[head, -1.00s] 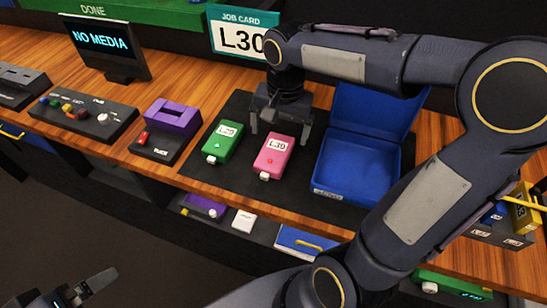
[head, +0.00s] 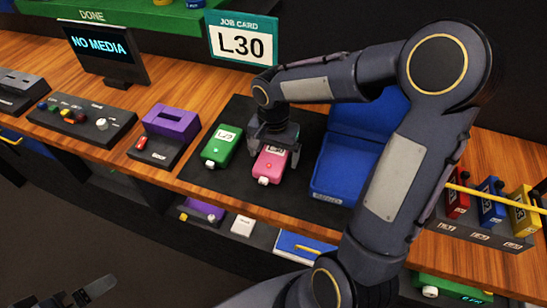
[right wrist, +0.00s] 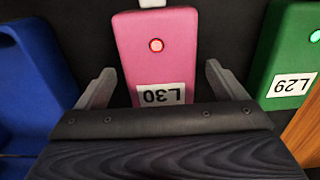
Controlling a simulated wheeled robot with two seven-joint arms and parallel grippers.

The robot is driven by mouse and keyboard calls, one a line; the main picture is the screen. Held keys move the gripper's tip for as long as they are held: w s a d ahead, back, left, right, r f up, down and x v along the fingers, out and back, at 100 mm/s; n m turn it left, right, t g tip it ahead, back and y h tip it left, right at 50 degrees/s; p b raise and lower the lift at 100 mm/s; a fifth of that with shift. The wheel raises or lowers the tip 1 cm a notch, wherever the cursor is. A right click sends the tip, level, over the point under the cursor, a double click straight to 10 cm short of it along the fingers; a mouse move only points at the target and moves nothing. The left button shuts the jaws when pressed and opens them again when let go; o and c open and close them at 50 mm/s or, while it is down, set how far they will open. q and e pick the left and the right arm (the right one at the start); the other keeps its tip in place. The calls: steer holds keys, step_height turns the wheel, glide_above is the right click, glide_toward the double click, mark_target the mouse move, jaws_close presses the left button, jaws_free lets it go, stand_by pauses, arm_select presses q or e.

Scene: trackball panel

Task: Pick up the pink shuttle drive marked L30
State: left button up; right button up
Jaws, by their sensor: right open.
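The pink shuttle drive marked L30 (head: 270,164) lies on the dark mat, with a white plug end and a red light. In the right wrist view the pink drive (right wrist: 158,55) lies between my right gripper's two spread fingers, with dark gaps on both sides. In the head view my right gripper (head: 273,150) is over the drive's far end, open and pointing down. The gripper hides part of that end and its label. My left gripper (head: 88,292) is low at the lower left, partly cut off, away from the drive.
A green drive marked L29 (head: 222,146) lies just left of the pink one. An open blue case (head: 338,178) stands at right, partly behind my right arm. Further left are a purple dock (head: 172,122) and a button panel (head: 82,122). A job card (head: 241,42) reads L30.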

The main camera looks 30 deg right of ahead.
steer(key=c, duration=1.2)
steer(key=shift+r, duration=0.1)
steer(key=shift+c, duration=0.2)
